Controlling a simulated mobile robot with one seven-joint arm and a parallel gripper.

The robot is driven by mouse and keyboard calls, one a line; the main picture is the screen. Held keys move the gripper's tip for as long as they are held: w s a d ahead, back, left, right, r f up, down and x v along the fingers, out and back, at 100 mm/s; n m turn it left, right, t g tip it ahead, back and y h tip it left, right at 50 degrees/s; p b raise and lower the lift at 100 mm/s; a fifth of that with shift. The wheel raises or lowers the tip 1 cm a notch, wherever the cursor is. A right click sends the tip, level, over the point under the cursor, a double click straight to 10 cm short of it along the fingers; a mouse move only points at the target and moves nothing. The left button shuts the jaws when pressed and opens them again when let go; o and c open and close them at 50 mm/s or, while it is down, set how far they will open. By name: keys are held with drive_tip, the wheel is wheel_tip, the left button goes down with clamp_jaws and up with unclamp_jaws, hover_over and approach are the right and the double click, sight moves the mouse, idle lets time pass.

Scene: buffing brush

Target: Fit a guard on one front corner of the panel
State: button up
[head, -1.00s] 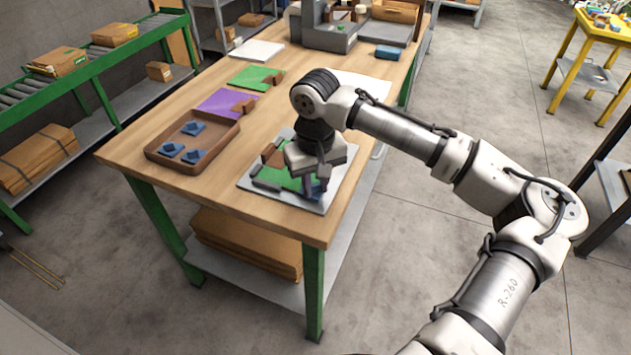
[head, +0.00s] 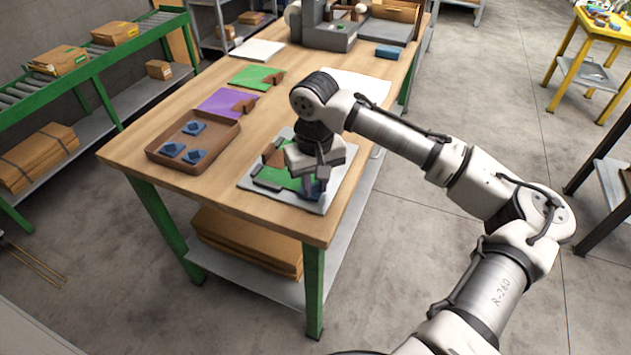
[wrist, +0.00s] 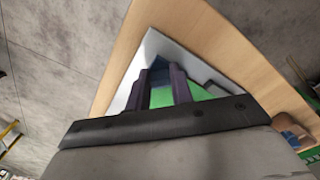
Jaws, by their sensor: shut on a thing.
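The green panel (head: 283,181) lies flat on a light grey fixture plate (head: 329,201) at the near end of the workbench. My gripper (head: 315,187) points down over the panel's near right corner, shut on a blue corner guard (head: 317,193). The guard is at or just above that corner; the fingers hide part of it, and I cannot tell whether it is seated. In the wrist view my two dark fingers (wrist: 160,92) stand over the green panel (wrist: 161,98) near the plate's corner. Other blue guards (head: 194,128) lie in the brown tray (head: 229,139) to the left.
Dark blocks (head: 267,173) stand along the panel's left side on the plate. A purple sheet (head: 218,102), a green sheet (head: 250,77) and a white sheet (head: 259,50) lie farther back. Grey equipment (head: 325,35) stands at the far end. Bare wood lies between tray and plate.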

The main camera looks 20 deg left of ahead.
idle(0.4)
drive_tip(key=o, duration=1.5)
drive_tip(key=shift+r+p, duration=3.55)
drive_tip(key=shift+a, duration=0.1)
